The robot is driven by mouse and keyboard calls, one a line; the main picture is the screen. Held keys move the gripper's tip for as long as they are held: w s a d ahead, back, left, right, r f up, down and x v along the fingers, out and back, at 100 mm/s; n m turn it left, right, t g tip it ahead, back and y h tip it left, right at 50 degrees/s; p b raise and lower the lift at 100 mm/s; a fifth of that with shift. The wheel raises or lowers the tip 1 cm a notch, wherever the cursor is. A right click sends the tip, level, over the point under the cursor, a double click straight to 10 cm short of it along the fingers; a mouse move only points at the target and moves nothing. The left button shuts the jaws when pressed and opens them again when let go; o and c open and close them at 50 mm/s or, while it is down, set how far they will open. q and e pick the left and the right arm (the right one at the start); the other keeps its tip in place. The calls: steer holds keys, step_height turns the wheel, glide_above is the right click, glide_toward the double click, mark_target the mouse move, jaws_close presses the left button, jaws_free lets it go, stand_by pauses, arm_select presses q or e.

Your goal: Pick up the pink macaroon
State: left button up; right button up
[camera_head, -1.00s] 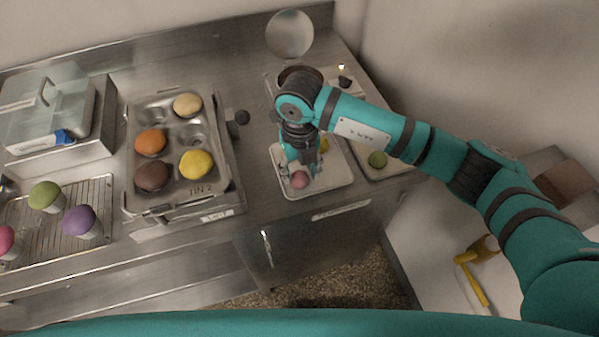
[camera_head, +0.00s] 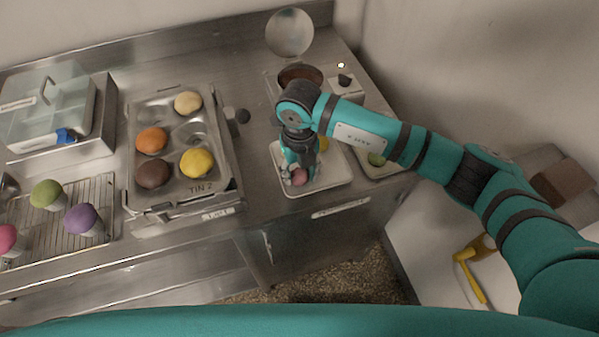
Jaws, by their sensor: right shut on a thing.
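The pink macaroon (camera_head: 299,177) is at the front left of a white tray (camera_head: 327,184) on the steel counter. My right gripper (camera_head: 298,172) points down over the tray and is shut on the pink macaroon, its fingers covering part of it. I cannot tell whether the macaroon touches the tray. A yellow macaroon (camera_head: 324,143) shows partly behind the gripper on the same tray. My left gripper is not in view.
A green macaroon (camera_head: 376,159) sits on another tray to the right, close under my right arm. A muffin tin (camera_head: 176,208) with several cakes stands left. A wire rack (camera_head: 54,236) holds green, purple and pink cakes. A dark pan (camera_head: 300,75) stands behind the gripper.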

steer(key=shift+r, duration=0.35)
step_height(320, 180, up, 2)
steer(key=shift+r+b, duration=0.1)
steer(key=shift+b, duration=0.75)
steer(key=s+a+r+b, duration=0.1)
steer(key=s+a+b, duration=0.1)
steer(key=s, duration=0.5)
steer(key=s+a+b, duration=0.2)
steer(key=s+a, duration=0.1)
steer(key=s, duration=0.5)
steer(key=shift+a+r, duration=0.3)
steer(key=shift+r, duration=0.05)
